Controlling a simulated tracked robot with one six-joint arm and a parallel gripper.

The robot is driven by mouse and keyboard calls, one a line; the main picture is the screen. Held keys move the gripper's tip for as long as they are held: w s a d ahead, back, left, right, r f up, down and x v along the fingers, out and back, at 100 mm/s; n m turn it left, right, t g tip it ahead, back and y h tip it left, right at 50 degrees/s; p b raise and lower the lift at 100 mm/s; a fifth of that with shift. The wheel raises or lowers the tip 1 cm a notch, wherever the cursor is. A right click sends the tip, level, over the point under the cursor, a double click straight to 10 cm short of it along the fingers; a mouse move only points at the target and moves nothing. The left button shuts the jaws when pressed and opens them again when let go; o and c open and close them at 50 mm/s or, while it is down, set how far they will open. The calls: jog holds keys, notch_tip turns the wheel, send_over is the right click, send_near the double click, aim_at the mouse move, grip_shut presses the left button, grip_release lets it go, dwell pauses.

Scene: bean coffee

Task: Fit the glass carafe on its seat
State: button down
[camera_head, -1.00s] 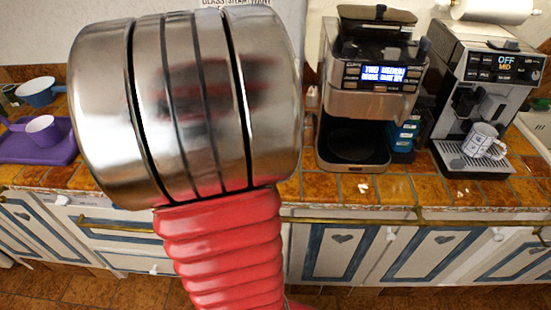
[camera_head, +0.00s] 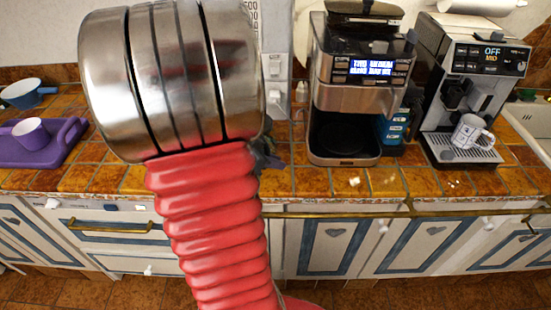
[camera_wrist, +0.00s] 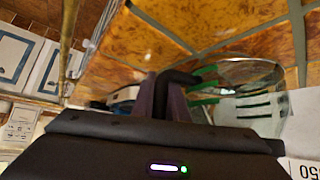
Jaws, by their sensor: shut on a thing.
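In the wrist view my gripper (camera_wrist: 160,97) is shut on the black handle (camera_wrist: 180,78) of the glass carafe (camera_wrist: 252,84). The clear glass with green and dark marks is to the right of the fingers, over the tiled counter. In the head view my arm hides the carafe; only a small dark part of my gripper (camera_head: 265,157) shows beside my arm. The coffee maker (camera_head: 357,92) stands right of my arm. Its seat (camera_head: 343,152), a dark plate in the lower bay, is empty.
A second coffee machine (camera_head: 470,90) with a patterned mug (camera_head: 471,133) on its tray is at the right. A blue-labelled container (camera_head: 394,127) stands between the machines. A purple tray (camera_head: 66,146) with a cup (camera_head: 30,131) is at the left. The counter front before the coffee maker is mostly clear.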

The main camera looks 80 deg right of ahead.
jog(key=c, duration=1.7)
grip_release()
jog(key=shift+c, duration=0.2)
jog(key=shift+w+a+r, duration=0.25)
jog(key=shift+w+r, duration=0.05)
jog(key=shift+r, duration=0.15)
jog(key=v, duration=1.1)
jog(key=shift+s, duration=0.15)
